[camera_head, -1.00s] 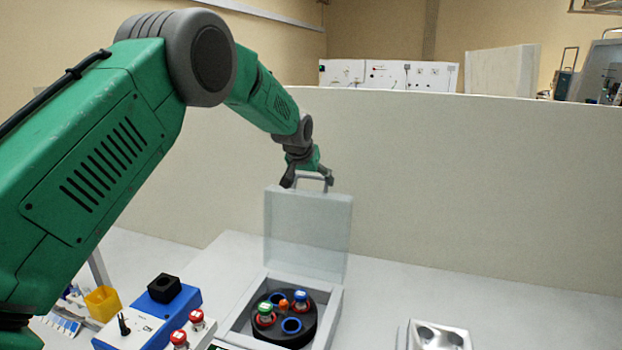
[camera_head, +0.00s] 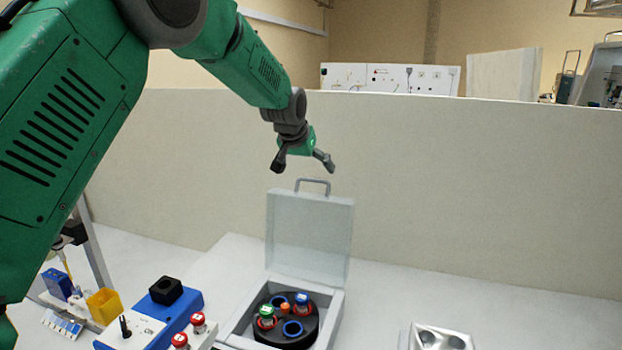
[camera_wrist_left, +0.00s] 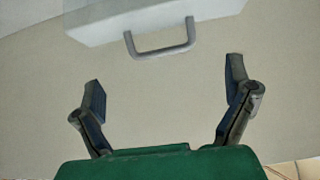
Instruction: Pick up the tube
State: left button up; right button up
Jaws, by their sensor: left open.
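Two capped tubes stand in the black rotor of the open box, a green-capped tube (camera_head: 266,315) and a blue-capped tube (camera_head: 302,302). I cannot tell which one is the task's tube. My left gripper (camera_head: 303,168) is open and empty, in the air just above the handle (camera_head: 313,182) of the raised lid. In the left wrist view the open fingers (camera_wrist_left: 165,95) are apart, and the lid handle (camera_wrist_left: 162,50) is beyond them, not between them. My right gripper is not in view.
The clear lid (camera_head: 308,237) stands upright behind the box (camera_head: 331,318). A blue-and-white device (camera_head: 182,304) with a black block (camera_head: 165,289) is left of it. A yellow bin (camera_head: 103,305) is farther left. A metal block (camera_head: 440,338) stands right. A partition wall (camera_head: 450,180) closes the back.

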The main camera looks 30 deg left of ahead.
aim_at(266, 311)
jog(key=k+l, duration=0.15)
jog(key=k, duration=0.35)
jog(key=k+l, duration=0.2)
jog(key=k, duration=0.25)
jog(key=k+l, duration=0.15)
jog(key=k, duration=0.35)
